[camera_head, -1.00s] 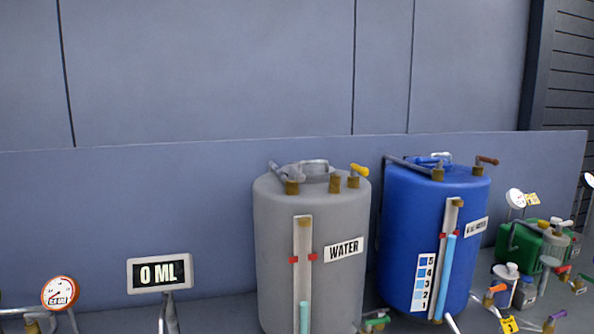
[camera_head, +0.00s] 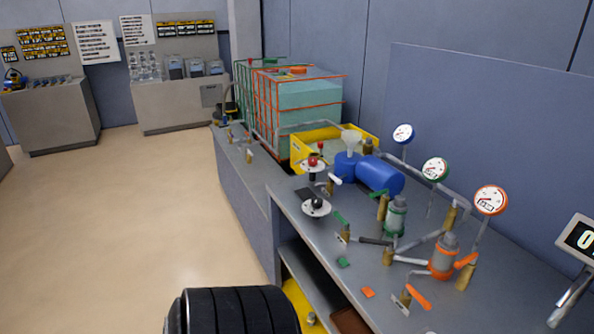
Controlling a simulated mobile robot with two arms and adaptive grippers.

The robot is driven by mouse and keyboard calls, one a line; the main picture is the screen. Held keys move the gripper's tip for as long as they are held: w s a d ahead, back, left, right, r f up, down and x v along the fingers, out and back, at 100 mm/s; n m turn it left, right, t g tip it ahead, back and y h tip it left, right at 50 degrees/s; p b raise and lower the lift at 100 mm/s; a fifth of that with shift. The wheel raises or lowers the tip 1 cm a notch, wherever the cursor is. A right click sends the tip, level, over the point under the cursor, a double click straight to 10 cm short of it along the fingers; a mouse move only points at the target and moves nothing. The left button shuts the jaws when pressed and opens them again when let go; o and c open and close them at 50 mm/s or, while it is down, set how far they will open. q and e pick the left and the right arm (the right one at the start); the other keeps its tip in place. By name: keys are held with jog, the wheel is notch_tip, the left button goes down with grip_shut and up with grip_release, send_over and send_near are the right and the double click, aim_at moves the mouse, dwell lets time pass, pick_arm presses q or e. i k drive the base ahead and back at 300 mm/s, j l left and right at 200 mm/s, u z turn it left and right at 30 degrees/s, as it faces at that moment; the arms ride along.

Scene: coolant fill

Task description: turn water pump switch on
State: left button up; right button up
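A blue cylindrical unit (camera_head: 380,175) that looks like a pump lies on the grey bench. Left of it are two round pale discs, one with a red knob (camera_head: 312,161) and one with a black knob (camera_head: 317,202). A small dark plate (camera_head: 305,194) sits between these discs. I cannot tell which of these is the water pump switch, nor read any on or off marking. Neither of my grippers is in view.
Pipes with green and orange valves (camera_head: 441,262) and several dial gauges (camera_head: 434,169) occupy the bench (camera_head: 300,233). A caged tank (camera_head: 310,100) and yellow tray (camera_head: 365,138) stand behind. The floor (camera_head: 120,220) at left is open.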

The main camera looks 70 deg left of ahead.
aim_at(317, 202)
jog(key=u, duration=2.15)
jog(key=i+j+u, duration=0.1)
jog(key=j, duration=0.25)
jog(key=i, duration=0.1)
